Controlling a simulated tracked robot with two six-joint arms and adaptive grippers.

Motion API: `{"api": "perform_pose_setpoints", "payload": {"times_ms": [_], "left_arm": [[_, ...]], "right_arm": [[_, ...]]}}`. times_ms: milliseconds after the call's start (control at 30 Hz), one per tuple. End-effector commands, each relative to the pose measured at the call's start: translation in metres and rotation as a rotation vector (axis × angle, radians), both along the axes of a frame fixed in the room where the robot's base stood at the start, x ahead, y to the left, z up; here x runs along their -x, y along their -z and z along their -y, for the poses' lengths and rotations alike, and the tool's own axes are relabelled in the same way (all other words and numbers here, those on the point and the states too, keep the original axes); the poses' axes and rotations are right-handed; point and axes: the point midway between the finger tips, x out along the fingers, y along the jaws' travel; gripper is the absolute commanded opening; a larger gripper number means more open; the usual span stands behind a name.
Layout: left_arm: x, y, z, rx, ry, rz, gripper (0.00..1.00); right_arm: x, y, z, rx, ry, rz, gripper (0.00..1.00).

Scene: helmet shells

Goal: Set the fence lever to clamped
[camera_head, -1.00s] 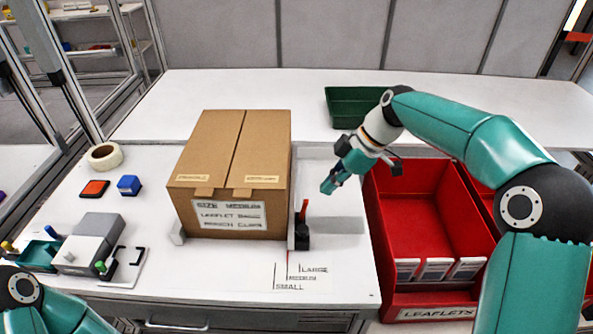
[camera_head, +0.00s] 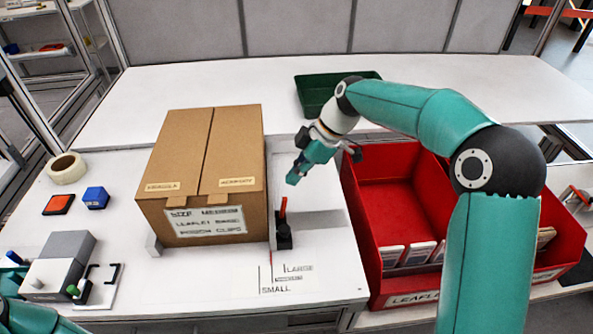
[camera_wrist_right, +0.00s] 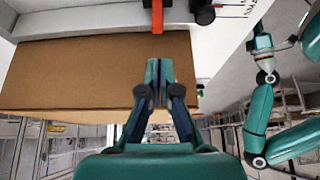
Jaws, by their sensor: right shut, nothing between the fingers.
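The fence lever is an orange-red handle (camera_head: 283,207) on a black clamp body (camera_head: 284,237), right of the cardboard box. It stands roughly upright in the head view. The lever also shows in the right wrist view (camera_wrist_right: 157,14), ahead of the fingertips. My right gripper (camera_head: 293,179) is shut and empty, above and slightly right of the lever. In the right wrist view its fingertips (camera_wrist_right: 158,70) are together and seem just short of the lever; contact cannot be told. My left arm shows at the lower left; its finger state is unclear.
The large cardboard box (camera_head: 200,180) stands directly left of the lever. A red leaflet bin (camera_head: 390,205) is to the right, a green tray (camera_head: 310,95) behind. Size marks (camera_head: 285,275) lie in front. A tape roll (camera_head: 67,168) and small blocks are at left.

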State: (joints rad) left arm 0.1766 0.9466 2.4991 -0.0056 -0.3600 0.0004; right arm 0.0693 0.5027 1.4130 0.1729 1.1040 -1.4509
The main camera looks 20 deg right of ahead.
Motion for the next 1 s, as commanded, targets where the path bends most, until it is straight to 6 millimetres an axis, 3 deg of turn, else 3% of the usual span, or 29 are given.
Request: {"api": "perform_pose_setpoints", "payload": {"times_ms": [200,400,1000], "left_arm": [[0.0,-0.005,0.0,0.0,0.0,0.0,0.0],[0.0,-0.008,0.0,0.0,0.0,0.0,0.0],[0.0,-0.004,0.0,0.0,0.0,0.0,0.0]], "right_arm": [[-0.005,0.033,-0.019,0.0,-0.002,-0.004,0.0],[-0.008,0.055,-0.031,0.0,-0.002,-0.002,0.0],[-0.011,0.063,-0.035,-0.008,-0.005,0.003,0.0]]}}
